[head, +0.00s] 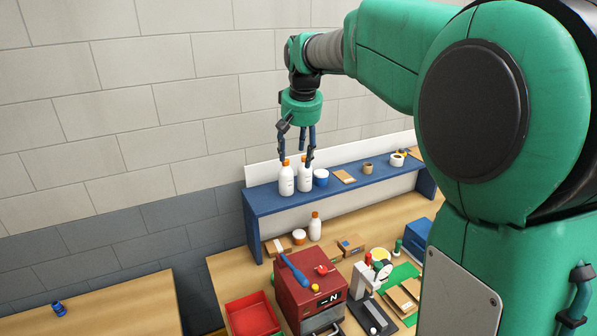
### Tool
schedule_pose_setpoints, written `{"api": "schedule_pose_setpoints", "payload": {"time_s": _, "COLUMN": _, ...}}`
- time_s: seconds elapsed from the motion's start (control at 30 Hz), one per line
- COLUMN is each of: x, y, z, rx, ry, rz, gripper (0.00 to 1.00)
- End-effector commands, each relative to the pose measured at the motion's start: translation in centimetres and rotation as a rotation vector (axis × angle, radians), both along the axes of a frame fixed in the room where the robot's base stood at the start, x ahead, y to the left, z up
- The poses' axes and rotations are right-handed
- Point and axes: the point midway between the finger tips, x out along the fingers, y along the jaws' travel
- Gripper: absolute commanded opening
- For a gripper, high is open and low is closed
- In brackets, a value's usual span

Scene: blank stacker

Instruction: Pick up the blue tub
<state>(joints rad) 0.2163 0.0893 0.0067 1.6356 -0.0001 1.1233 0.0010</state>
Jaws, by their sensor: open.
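The blue tub (321,179), with a white top, stands upright on the blue shelf (262,203), just right of two white bottles with orange caps. My gripper (296,158) hangs fingers down over the left part of the shelf, up and left of the tub in the picture. Its fingers are apart with nothing between them that I can make out. Their tips overlap the tops of the white bottles in this view, and I cannot tell whether they touch.
White bottles (286,181) (305,178) stand close left of the tub. Below are a red machine (300,296), a red tray (252,316), another bottle (315,227) and boxes.

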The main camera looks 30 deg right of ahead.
Motion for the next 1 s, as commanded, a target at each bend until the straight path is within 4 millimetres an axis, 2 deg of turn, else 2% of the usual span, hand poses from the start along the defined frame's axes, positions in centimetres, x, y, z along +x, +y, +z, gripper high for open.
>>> {"api": "schedule_pose_setpoints", "payload": {"time_s": 0.1, "x": 3.0, "y": -2.1, "z": 0.0, "rx": 0.004, "ry": 0.018, "rz": -0.019, "gripper": 0.54}}
{"api": "schedule_pose_setpoints", "payload": {"time_s": 0.43, "x": 10.3, "y": -7.7, "z": -1.4, "rx": 0.016, "ry": 0.061, "rz": -0.067, "gripper": 0.54}}
{"api": "schedule_pose_setpoints", "payload": {"time_s": 0.7, "x": 15.3, "y": -12.7, "z": -3.9, "rx": 0.027, "ry": 0.097, "rz": -0.106, "gripper": 0.54}}
{"api": "schedule_pose_setpoints", "payload": {"time_s": 1.0, "x": 19.7, "y": -18.3, "z": -7.7, "rx": 0.040, "ry": 0.135, "rz": -0.148, "gripper": 0.54}}
